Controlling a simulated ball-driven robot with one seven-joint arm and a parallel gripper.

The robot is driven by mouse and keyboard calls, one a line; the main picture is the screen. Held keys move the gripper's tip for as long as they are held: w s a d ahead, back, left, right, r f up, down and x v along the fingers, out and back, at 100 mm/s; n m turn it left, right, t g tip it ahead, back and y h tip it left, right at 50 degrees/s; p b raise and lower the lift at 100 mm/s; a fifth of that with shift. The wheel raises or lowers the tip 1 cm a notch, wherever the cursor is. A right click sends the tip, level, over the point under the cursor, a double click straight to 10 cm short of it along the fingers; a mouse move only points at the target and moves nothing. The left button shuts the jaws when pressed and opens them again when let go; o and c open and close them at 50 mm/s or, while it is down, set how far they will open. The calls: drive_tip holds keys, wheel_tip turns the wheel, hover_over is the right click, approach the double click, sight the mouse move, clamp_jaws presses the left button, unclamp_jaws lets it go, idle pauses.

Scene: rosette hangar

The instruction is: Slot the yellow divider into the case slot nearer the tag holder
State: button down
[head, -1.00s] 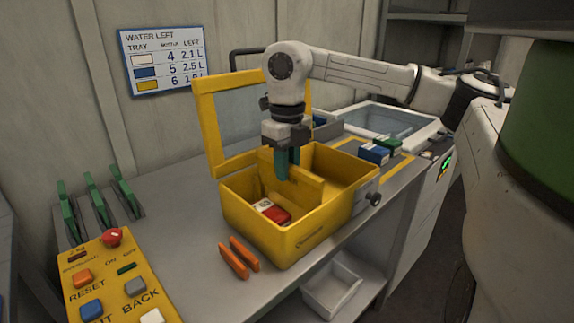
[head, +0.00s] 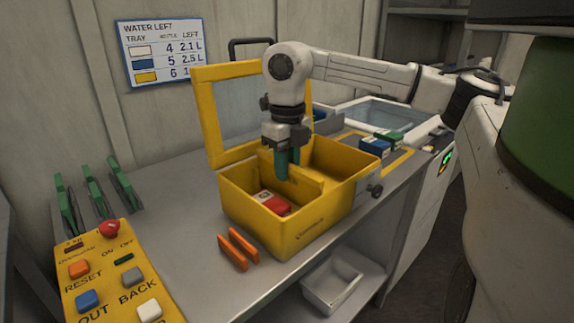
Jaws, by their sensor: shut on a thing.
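The yellow case (head: 300,233) stands open on the bench, its framed lid (head: 207,115) raised at the back left. My gripper (head: 287,170) points down over the case's middle, its green fingers shut on the yellow divider (head: 311,183). The divider is upright and crosses the case opening, its lower part inside the walls. Its lower edge and the slots are hidden, so I cannot tell whether it sits in a slot. I cannot clearly make out the tag holder; a small grey plate with a dark knob (head: 376,190) is on the case's right end.
A red-and-white box (head: 272,202) lies in the case's left part; the right part looks empty. Two orange strips (head: 238,249) lie in front. Blue (head: 374,147) and green (head: 389,136) boxes stand behind right. A yellow button panel (head: 118,275) is at left.

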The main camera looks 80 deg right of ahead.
drive_tip(key=shift+f+b, duration=1.2)
drive_tip(key=shift+f, duration=0.4)
idle(1.0)
idle(0.5)
drive_tip(key=c, duration=0.9)
unclamp_jaws()
drive_tip(key=shift+o, duration=0.4)
drive_tip(key=o, duration=0.3)
wheel_tip(320, 180, up, 16)
drive_tip(key=p, duration=0.9)
drive_tip(key=shift+p, duration=0.4)
